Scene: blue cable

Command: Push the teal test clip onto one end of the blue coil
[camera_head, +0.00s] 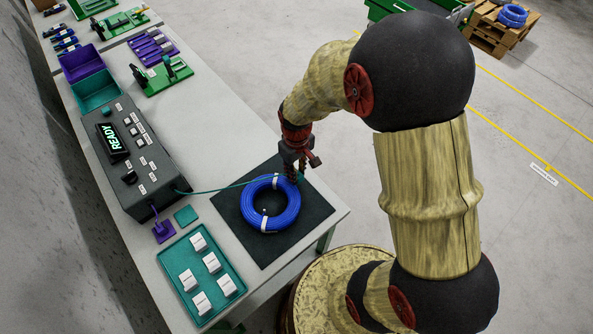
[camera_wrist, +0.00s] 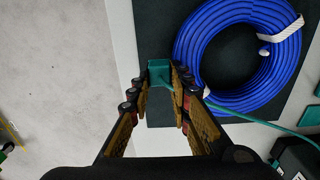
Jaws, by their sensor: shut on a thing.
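The blue coil (camera_head: 270,204) lies flat on a dark mat (camera_head: 301,221) at the near end of the bench, with white ties around it. It fills the upper right of the wrist view (camera_wrist: 201,52). My gripper (camera_head: 290,171) is over the mat at the coil's upper right edge. In the wrist view my gripper (camera_wrist: 161,84) is shut on the teal test clip (camera_wrist: 159,69), which shows between the fingertips just left of the coil. The teal lead (camera_head: 218,189) runs from the clip to the tester. The coil's cable ends and any contact with the clip are unclear.
The grey tester (camera_head: 133,158) with a READY display stands left of the mat. A purple clip (camera_head: 164,231) sits by a teal pad (camera_head: 186,215). A teal tray (camera_head: 228,285) holds several white pieces. Teal (camera_head: 98,90) and purple (camera_head: 80,62) bins stand farther back.

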